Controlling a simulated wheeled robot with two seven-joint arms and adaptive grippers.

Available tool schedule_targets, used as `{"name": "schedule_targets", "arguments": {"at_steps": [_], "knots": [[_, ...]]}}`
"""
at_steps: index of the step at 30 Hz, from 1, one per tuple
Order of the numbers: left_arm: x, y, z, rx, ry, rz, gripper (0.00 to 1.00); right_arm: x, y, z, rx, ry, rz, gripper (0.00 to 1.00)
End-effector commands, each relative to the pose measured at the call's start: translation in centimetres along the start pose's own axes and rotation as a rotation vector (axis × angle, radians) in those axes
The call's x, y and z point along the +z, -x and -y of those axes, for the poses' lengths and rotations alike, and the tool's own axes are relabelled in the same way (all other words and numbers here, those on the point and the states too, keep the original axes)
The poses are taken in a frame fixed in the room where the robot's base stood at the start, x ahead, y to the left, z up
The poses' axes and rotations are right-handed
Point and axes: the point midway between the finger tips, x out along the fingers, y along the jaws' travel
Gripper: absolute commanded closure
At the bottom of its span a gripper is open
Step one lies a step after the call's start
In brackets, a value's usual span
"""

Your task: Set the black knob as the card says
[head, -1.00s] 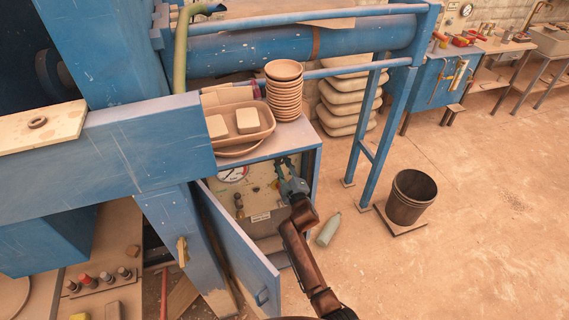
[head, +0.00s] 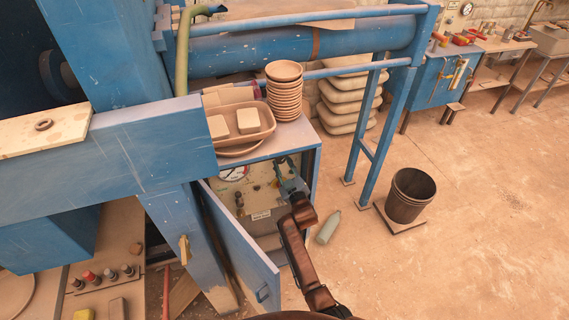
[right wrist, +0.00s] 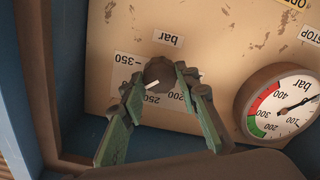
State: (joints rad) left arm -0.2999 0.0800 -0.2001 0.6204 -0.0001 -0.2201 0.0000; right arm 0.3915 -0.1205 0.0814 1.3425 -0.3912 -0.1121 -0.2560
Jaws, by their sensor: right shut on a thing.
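My right gripper (head: 289,178) reaches into the open blue cabinet at its pale panel (head: 262,192). In the right wrist view its two green-and-dark fingers (right wrist: 160,78) are closed around the black knob (right wrist: 160,71), one on each side. The scale around the knob, seen upside down, shows 350, 250 and 200, with a "bar" label (right wrist: 168,39). The gripper hides the knob in the head view. No card with a readable setting shows. My left gripper is out of view.
A round pressure gauge (right wrist: 282,103) sits beside the knob. The blue cabinet door (head: 238,250) hangs open to the left. Stacked bowls (head: 285,90) and a tray (head: 250,135) stand on the cabinet.

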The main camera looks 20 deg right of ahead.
Motion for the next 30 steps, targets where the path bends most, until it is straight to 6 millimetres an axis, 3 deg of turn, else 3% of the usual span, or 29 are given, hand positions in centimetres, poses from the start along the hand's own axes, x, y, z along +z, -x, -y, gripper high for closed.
{"name": "schedule_targets", "arguments": {"at_steps": [6, 7, 14, 24, 30], "knots": [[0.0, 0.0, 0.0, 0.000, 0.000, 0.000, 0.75, 0.2, 0.0, 0.1, -0.001, 0.000, 0.004, 0.95], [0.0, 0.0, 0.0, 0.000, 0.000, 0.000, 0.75, 0.2, 0.0, 0.1, -0.001, 0.000, 0.004, 0.70], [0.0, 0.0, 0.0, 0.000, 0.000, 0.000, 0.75, 0.1, 0.0, 0.1, -0.001, 0.001, 0.002, 0.54], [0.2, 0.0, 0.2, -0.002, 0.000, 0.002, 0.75, 0.1, 0.2, 0.0, 0.000, 0.002, 0.001, 0.53], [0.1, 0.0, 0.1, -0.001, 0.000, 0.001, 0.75, 0.2, 2.8, 0.0, 0.000, 0.002, 0.003, 0.53]]}}
